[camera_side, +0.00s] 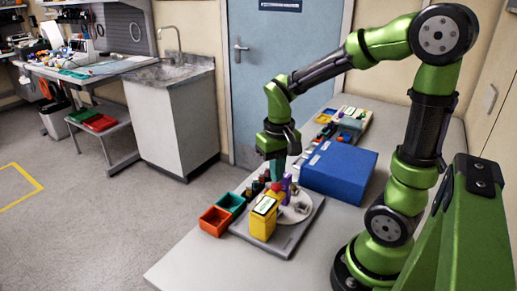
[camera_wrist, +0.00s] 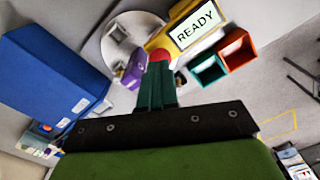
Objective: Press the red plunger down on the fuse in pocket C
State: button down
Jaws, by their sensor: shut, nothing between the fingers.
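My gripper (camera_side: 277,178) points down over the grey board, its teal fingers shut with nothing between them. The red plunger (camera_side: 276,187) is just below the fingertips. In the wrist view the red plunger (camera_wrist: 159,55) shows right beyond the tips of my gripper (camera_wrist: 157,66); whether they touch I cannot tell. The plunger is beside the yellow unit (camera_side: 263,220), whose screen reads READY in the wrist view (camera_wrist: 195,22). A pale round disc (camera_side: 299,210) with pockets lies alongside, with a purple part (camera_wrist: 134,70) near it. I cannot make out the fuse or the letter of pocket C.
A large blue box (camera_side: 339,169) stands to the right of my gripper. An orange-red bin (camera_side: 214,221) and a teal bin (camera_side: 231,203) are at the board's left. More small parts and a tray (camera_side: 345,122) lie behind.

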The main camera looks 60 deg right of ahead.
aim_at(275, 185)
jog(key=shift+f, duration=1.15)
jog(key=shift+r, duration=0.1)
dwell(0.3)
jog(key=shift+r, duration=3.45)
jog(key=shift+w+f, duration=0.15)
jog(key=s+a+r+n+t+y, duration=0.2)
jog(key=s+a+r+t, duration=0.2)
jog(key=a+t, duration=0.3)
jog(key=shift+a+r, duration=0.8)
jog(key=shift+a, duration=0.35)
jog(key=shift+s, duration=0.1)
